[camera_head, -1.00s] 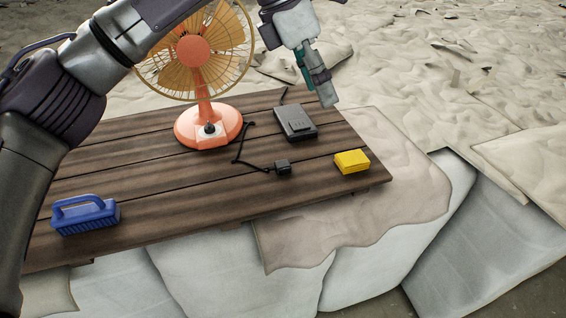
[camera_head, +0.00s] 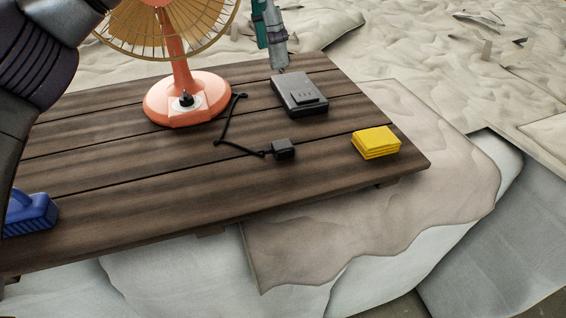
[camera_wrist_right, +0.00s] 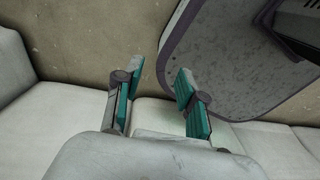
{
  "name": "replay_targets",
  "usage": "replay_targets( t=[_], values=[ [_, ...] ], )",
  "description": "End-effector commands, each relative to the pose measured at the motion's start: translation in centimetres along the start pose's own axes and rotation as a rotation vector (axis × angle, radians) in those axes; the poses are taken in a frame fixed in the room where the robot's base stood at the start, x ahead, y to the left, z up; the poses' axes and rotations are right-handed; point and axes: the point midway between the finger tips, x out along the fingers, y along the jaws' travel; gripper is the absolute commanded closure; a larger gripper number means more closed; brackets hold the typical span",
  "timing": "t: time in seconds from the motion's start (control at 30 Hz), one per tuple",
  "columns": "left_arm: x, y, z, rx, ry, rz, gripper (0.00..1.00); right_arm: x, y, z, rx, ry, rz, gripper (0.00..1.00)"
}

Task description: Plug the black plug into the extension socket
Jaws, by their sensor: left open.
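The black plug (camera_head: 283,149) lies on the wooden table in the head view, with its black cord running left and up toward the orange fan's base. The extension socket (camera_head: 300,95), a dark grey box, lies flat on the table behind the plug. My left gripper (camera_head: 275,62) is above the table just behind the socket, apart from the plug; it is open and only partly in frame. My right gripper (camera_wrist_right: 159,82) shows in the right wrist view, its teal-padded fingers spread with nothing between them.
The orange fan (camera_head: 185,97) stands left of the socket. A stack of yellow pads (camera_head: 376,143) lies right of the plug near the table edge. A blue brush (camera_head: 30,212) is at the far left. The wooden table (camera_head: 150,185) is clear in front.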

Motion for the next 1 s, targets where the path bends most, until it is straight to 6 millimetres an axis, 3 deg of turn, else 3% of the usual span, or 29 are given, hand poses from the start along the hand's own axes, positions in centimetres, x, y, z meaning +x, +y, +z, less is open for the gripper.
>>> replay_targets(
  t=[0.03,0.1,0.23,0.43,0.73,1.0],
  values=[
    [2.9,0.0,-0.3,0.000,0.000,0.000,0.33,2.9,0.1,-0.2,0.000,0.005,0.001,0.60],
    [4.6,0.0,-0.5,0.000,-0.001,0.000,0.33,4.7,0.2,-0.9,0.000,0.016,0.003,0.60],
    [6.1,0.0,-0.7,0.001,-0.001,0.001,0.33,6.2,0.4,-2.4,-0.001,0.041,0.006,0.60],
    [6.3,0.0,-0.7,0.001,-0.002,0.000,0.33,6.4,0.4,-2.6,-0.001,0.045,0.006,0.60],
    [6.7,0.0,-0.7,0.000,-0.001,-0.001,0.33,6.2,0.1,-1.2,-0.001,0.024,0.002,0.60],
    [11.5,0.0,-0.8,0.001,0.001,-0.003,0.33,5.9,0.1,-1.2,-0.002,0.023,0.002,0.60]
  ],
)
